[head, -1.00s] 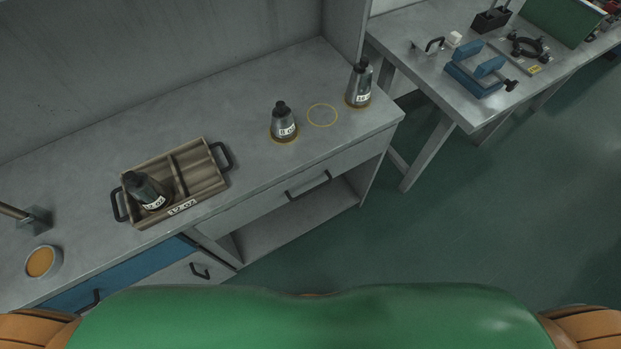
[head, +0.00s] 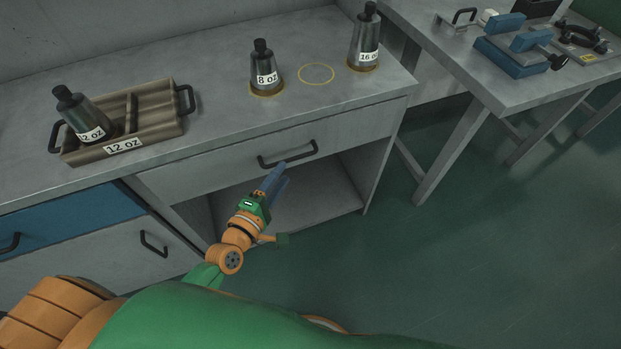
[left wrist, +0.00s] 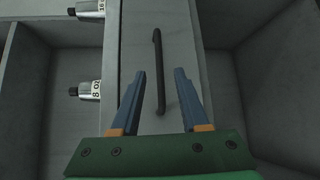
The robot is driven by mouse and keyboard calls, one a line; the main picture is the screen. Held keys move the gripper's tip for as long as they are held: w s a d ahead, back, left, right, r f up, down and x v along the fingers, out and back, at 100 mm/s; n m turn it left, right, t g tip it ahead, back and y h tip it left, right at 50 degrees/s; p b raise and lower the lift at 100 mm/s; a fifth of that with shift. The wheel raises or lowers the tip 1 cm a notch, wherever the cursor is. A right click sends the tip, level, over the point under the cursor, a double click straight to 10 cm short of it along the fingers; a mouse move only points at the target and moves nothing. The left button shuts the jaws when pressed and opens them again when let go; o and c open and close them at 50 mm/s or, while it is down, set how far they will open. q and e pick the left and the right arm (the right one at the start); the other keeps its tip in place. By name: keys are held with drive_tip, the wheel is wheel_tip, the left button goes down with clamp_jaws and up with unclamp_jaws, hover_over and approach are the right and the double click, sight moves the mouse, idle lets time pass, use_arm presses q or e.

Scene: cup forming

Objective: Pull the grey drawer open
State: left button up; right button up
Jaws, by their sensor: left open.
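The wide grey drawer (head: 215,172) sits under the bench top with its front flush. Its dark bar handle (head: 288,154) is in the middle of the front. My left gripper (head: 279,169), with blue fingers, is just below and in front of this handle. In the left wrist view the handle (left wrist: 157,55) runs lengthwise up the drawer front (left wrist: 179,60), and its near part shows between the open fingers (left wrist: 160,74). I cannot tell whether a finger touches it. My right gripper is not in view.
An open shelf space (head: 315,195) lies below the drawer. Left of it are a blue drawer (head: 70,217) and another grey front (head: 120,258) with a handle. On the bench stand a 12 oz tray (head: 165,128) with a bottle and two more bottles. A second table (head: 470,65) is at right.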

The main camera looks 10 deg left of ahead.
sight(288, 159)
use_arm(q)
drive_tip(key=x, duration=0.2)
drive_tip(key=a+x, duration=0.1)
drive_tip(key=x, duration=0.2)
drive_tip(key=shift+w+a+f+b, duration=0.1)
drive_tip(key=shift+w+b, duration=0.05)
drive_tip(key=shift+b, duration=0.15)
drive_tip(key=shift+w+d, duration=0.3)
drive_tip(key=shift+w, duration=0.15)
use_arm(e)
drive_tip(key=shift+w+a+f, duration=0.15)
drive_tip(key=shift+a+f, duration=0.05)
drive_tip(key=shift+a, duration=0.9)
use_arm(q)
drive_tip(key=shift+a, duration=0.1)
clamp_jaws()
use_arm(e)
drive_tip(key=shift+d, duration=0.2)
